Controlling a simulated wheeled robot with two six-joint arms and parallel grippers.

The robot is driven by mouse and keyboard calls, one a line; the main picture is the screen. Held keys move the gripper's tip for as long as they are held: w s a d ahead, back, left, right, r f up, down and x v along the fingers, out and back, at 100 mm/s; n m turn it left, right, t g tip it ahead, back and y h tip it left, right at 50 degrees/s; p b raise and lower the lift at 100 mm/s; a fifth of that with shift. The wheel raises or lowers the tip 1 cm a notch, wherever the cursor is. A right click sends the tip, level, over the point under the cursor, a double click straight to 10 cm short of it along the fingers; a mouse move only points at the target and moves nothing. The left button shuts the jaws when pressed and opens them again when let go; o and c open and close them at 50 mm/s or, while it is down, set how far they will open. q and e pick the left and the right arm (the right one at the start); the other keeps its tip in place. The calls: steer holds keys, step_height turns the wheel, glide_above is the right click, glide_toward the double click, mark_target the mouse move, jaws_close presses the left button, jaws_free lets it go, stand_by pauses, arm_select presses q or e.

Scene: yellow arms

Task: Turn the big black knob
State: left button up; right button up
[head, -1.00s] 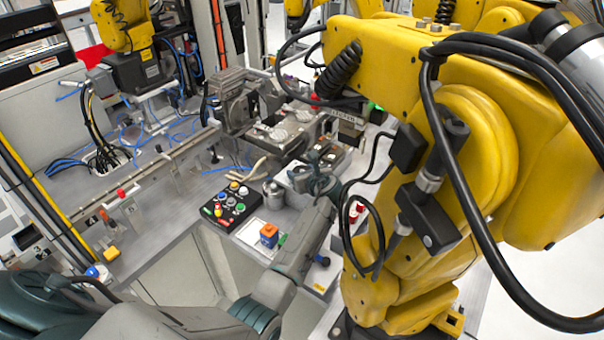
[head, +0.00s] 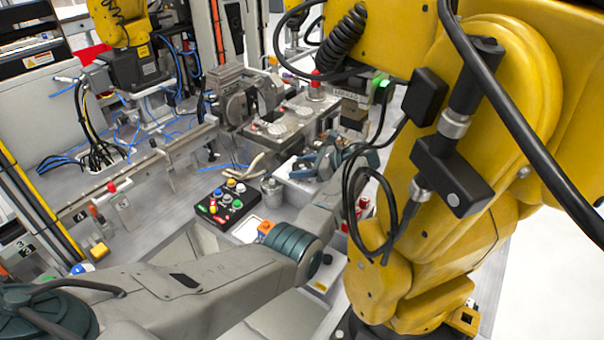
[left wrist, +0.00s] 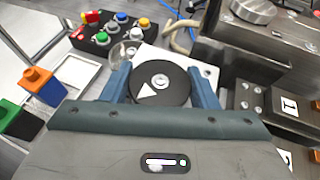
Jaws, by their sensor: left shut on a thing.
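The big black knob (left wrist: 172,94) is a round dial on a white plate (left wrist: 148,55). It has a silver centre screw and a white triangle mark towards the lower left in the left wrist view. My left gripper (left wrist: 160,80) has one blue finger on each side of the knob and is shut on its rim. In the head view my left gripper (head: 318,164) is at the right part of the bench, and I cannot clearly make out the knob there. My right gripper is not in view.
A black button box (head: 226,203) with several coloured buttons stands left of my gripper. An orange-and-blue block (left wrist: 42,86) lies near a white tray (left wrist: 82,74). Metal fixtures (head: 290,125) stand behind. A large yellow robot arm (head: 440,190) stands close on the right.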

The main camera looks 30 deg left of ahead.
arm_select(q)
steer(key=shift+f+n+g+b, duration=0.15)
steer(key=shift+n+g+b, duration=0.3)
steer(key=shift+n+g, duration=0.05)
steer(key=shift+h, duration=0.3)
steer(key=o, duration=1)
steer(key=shift+c, duration=0.2)
steer(key=b+v, duration=0.4)
steer(key=v, duration=0.6)
steer(key=shift+d+b, duration=0.4)
steer(key=shift+w, duration=0.15)
